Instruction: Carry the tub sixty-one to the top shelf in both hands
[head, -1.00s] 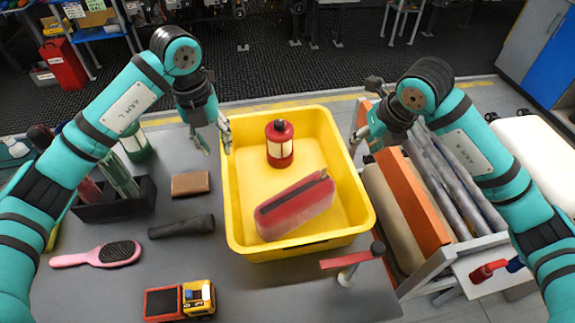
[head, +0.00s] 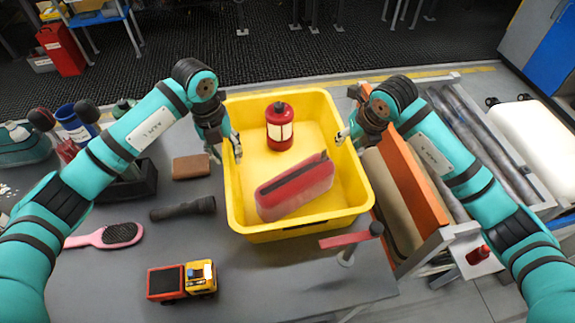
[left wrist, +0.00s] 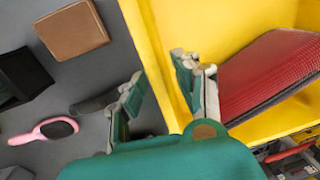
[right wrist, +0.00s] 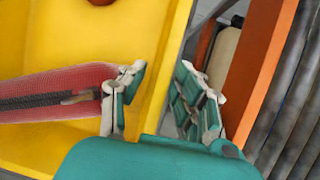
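The yellow tub (head: 305,228) stands on the grey table in the head view; no number on it is readable. My left gripper (head: 229,148) is at the tub's left wall, fingers apart. In the left wrist view the wall (left wrist: 150,50) lies between its fingers (left wrist: 160,82). My right gripper (head: 350,137) is at the right wall, fingers apart. In the right wrist view that wall (right wrist: 172,50) lies between its fingers (right wrist: 165,85). Neither gripper is visibly closed on the wall.
A brown wallet (head: 191,167), black flashlight (head: 182,208), pink hairbrush (head: 106,236) and toy truck (head: 182,281) lie left of the tub. A red-handled item (head: 346,241) is close to its front right corner. An orange-edged rack (head: 420,195) stands to the right.

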